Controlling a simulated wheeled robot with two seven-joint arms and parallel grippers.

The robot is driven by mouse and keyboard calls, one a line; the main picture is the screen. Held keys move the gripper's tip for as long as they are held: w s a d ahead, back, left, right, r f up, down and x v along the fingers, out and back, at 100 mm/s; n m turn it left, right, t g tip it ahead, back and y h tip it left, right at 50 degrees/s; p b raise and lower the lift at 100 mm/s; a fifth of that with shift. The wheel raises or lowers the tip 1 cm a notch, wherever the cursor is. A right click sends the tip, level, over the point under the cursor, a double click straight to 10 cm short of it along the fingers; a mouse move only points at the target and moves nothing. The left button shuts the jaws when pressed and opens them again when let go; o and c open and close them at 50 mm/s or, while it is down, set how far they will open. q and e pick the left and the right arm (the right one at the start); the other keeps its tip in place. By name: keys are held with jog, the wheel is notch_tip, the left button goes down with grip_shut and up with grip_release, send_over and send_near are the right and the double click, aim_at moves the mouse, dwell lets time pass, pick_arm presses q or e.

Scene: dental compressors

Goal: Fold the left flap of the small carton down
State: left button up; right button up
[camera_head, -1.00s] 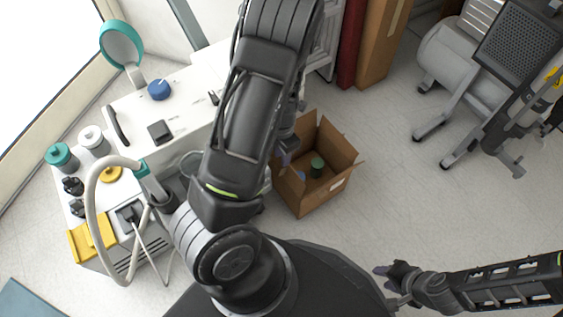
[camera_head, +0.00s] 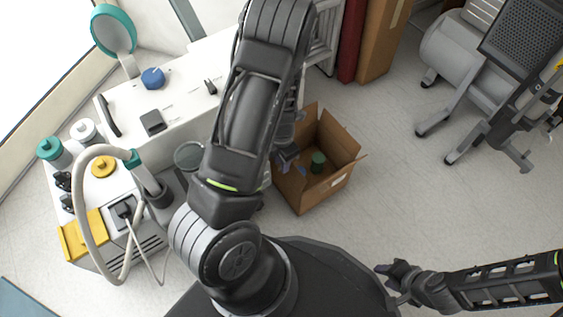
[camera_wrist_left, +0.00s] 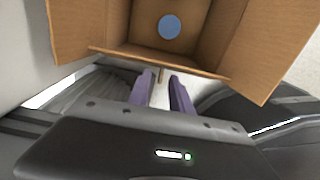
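The small brown carton (camera_head: 312,192) stands open on the floor in the head view, with a green-topped round item (camera_head: 318,160) inside. In the left wrist view the carton (camera_wrist_left: 188,59) fills the top, with flaps spread at left and right; the round item (camera_wrist_left: 169,27) looks blue there. My left gripper (camera_head: 288,160) is at the carton's left side, partly hidden by my arm. Its purple fingers (camera_wrist_left: 160,88) are apart, just below the near carton edge; a thin brown strip shows between their tips, and contact cannot be told. My right gripper (camera_head: 385,270) is away from the carton, low in the picture.
A white dental unit (camera_head: 170,120) with jars, a hose and yellow parts stands at left. A tall brown box (camera_head: 382,45) and a dark red panel (camera_head: 352,40) stand behind the carton. A grey compressor (camera_head: 455,55) is at upper right. Floor right of the carton is clear.

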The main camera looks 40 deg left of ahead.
pick_arm(q)
jog(key=shift+c, duration=0.4)
grip_shut()
dwell(0.9)
